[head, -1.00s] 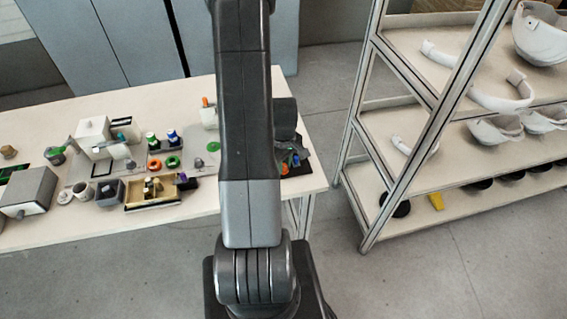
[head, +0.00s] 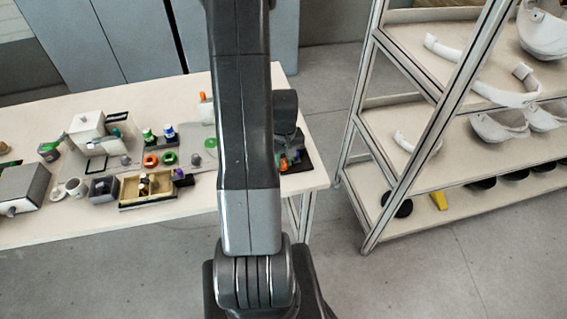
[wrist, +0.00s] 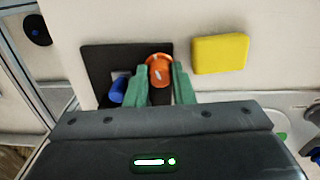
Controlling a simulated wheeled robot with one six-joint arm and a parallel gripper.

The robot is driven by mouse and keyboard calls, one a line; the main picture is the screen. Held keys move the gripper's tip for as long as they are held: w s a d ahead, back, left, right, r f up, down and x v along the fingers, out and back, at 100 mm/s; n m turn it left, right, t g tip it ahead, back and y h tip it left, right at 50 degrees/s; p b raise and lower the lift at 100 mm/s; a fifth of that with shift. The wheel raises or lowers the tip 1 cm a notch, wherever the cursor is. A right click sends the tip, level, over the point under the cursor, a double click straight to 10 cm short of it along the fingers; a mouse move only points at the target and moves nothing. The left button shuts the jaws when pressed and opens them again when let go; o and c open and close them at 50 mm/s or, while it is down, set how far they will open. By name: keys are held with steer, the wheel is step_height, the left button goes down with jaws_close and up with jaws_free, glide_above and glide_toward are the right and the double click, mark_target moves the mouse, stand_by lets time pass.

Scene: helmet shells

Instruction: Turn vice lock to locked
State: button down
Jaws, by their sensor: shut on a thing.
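In the wrist view, an orange round-topped part (wrist: 158,72) stands on a dark plate (wrist: 98,62), with a blue cylindrical part (wrist: 117,90) beside it to the left. My gripper (wrist: 160,82) has green fingers on either side of the orange part and is shut on it. The fingers hide the lower portion of what they hold. I cannot tell from the pictures whether the lock is turned.
A yellow block (wrist: 220,53) lies right of the plate in the wrist view. In the head view, a wooden tray (head: 134,205) and several small parts fill the middle of the table (head: 215,228). A shelf rack (head: 412,165) with white shells stands to the right, across a floor gap.

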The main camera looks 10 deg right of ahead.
mark_target(284, 161)
steer(key=m+b, duration=0.3)
steer(key=m, duration=0.3)
steer(key=shift+w+f, duration=0.1)
steer(key=m+b, duration=0.2)
steer(key=m, duration=0.4)
steer(key=shift+m, duration=0.3)
stand_by(0.3)
steer(key=c, duration=1.5)
jaws_free()
step_height(284, 161, up, 14)
steer(key=shift+r, duration=0.1)
